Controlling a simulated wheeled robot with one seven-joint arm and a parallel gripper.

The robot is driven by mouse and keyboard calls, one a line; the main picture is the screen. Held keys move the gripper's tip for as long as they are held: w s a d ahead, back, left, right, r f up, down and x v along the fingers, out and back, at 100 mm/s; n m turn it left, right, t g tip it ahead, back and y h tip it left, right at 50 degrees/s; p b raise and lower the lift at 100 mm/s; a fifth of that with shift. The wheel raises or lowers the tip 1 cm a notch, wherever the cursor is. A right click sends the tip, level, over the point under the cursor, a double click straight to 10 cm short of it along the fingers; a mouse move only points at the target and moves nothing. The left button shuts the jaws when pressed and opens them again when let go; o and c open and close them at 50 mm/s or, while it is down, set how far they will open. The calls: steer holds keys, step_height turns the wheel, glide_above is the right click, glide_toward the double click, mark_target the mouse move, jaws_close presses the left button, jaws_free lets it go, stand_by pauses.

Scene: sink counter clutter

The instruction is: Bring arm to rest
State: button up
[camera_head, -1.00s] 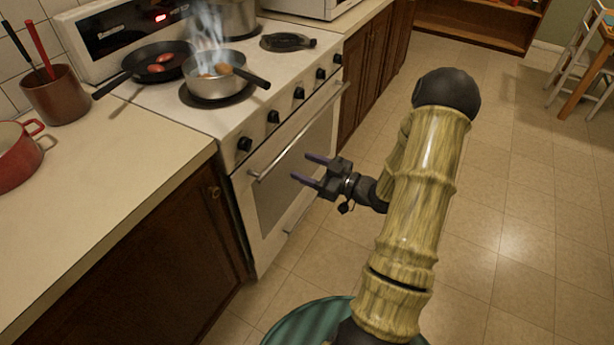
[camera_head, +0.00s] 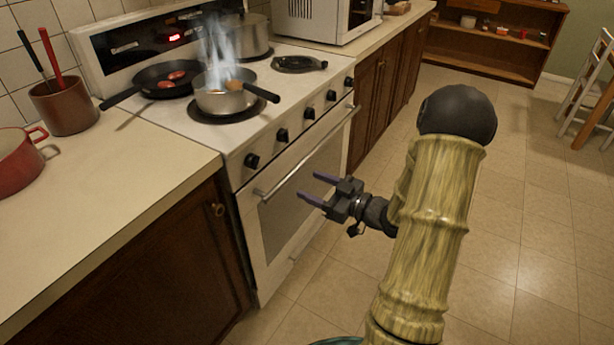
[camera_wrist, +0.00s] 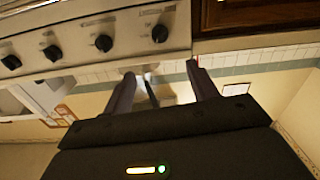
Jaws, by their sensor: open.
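My gripper (camera_head: 317,190) is open and empty in the head view. It hangs in front of the oven door (camera_head: 290,215), below the level of the stove top, and its fingers point left toward the door. My arm reaches up on the right side of the picture and bends at a dark joint. In the wrist view my gripper (camera_wrist: 160,80) shows two dark, separate fingers with nothing held between them. The stove's knobs (camera_wrist: 103,43) show near the top of that view. I cannot tell whether the fingers touch the oven.
A steaming pot (camera_head: 225,100) and a black pan (camera_head: 162,80) with red food stand on the stove. An oven handle (camera_head: 305,155) juts out near my gripper. A red pot (camera_head: 15,158) and a utensil crock (camera_head: 64,105) stand on the left counter. The floor (camera_head: 530,220) at right is clear.

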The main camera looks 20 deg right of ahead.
steer(key=s+a+f+m+g+h, duration=0.1)
steer(key=s+a+m+g+h, duration=0.4)
steer(key=s, duration=0.3)
steer(key=s+a+f+m+g+h, duration=0.1)
steer(key=s+a+m+g+h, duration=0.2)
steer(key=s+a+g+h, duration=0.4)
step_height(320, 180, up, 24)
steer(key=d+y+p, duration=0.1)
steer(key=p, duration=2.3)
steer(key=shift+s+d+f, duration=0.2)
steer(key=shift+s+d, duration=0.15)
steer(key=shift+d, duration=0.05)
